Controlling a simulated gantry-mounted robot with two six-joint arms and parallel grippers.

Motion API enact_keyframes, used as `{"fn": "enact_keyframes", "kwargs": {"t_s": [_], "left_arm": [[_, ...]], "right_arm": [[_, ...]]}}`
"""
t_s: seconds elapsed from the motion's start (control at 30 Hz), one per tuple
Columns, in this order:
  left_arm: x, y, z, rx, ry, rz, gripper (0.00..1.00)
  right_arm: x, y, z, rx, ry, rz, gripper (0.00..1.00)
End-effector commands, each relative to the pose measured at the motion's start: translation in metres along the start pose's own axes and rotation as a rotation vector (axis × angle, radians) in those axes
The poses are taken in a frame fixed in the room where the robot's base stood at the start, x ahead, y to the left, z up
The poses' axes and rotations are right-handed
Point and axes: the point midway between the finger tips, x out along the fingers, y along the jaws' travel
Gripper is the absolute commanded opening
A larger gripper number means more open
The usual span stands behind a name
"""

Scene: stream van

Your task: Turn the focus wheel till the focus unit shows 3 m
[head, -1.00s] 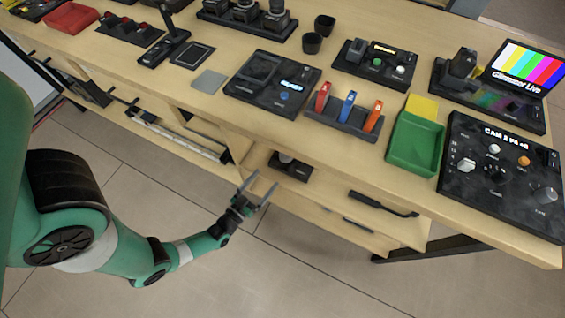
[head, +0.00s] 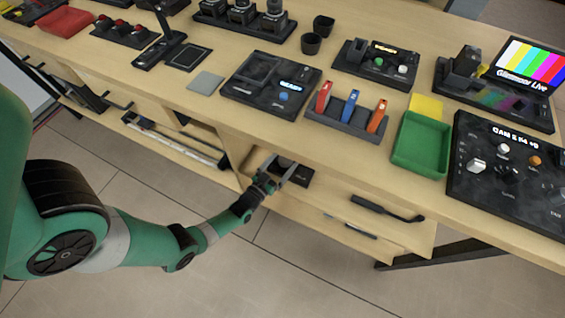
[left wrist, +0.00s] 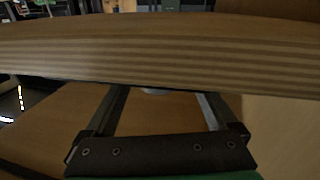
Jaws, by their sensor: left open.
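A small black unit (head: 303,178) sits on the open shelf under the tabletop in the head view; it looks like the focus unit. My left gripper (head: 282,170) is at the front of this shelf and covers much of the unit, including where its wheel would show. In the left wrist view, the open, empty fingers (left wrist: 164,95) point under the table edge. A sliver of a pale round thing (left wrist: 153,91), perhaps the focus wheel, shows between them, mostly hidden by the edge. I cannot read any distance on the unit. My right gripper is not in view.
The tabletop edge (left wrist: 160,65) hangs just above my left fingers. A drawer with a black handle (head: 385,208) is to the right. Small lights (left wrist: 19,97) glow at the left of the wrist view. Control panels and a green tray (head: 420,145) stand on the table.

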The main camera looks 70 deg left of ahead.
Motion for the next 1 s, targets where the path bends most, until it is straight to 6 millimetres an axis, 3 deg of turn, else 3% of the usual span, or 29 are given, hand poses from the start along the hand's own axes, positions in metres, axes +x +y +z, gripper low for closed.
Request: {"fn": "enact_keyframes", "kwargs": {"t_s": [0.13, 0.6, 1.0], "left_arm": [[-0.0003, 0.0000, -0.0001, 0.000, 0.000, 0.000, 0.90], [-0.0007, 0.0000, 0.0000, 0.000, 0.000, 0.000, 0.06], [-0.0005, -0.0019, 0.0000, -0.001, -0.002, 0.068, 0.06]], "right_arm": [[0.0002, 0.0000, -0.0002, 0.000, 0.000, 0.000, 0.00], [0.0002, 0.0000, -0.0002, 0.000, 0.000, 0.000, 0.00], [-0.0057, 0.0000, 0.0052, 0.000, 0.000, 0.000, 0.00]]}}
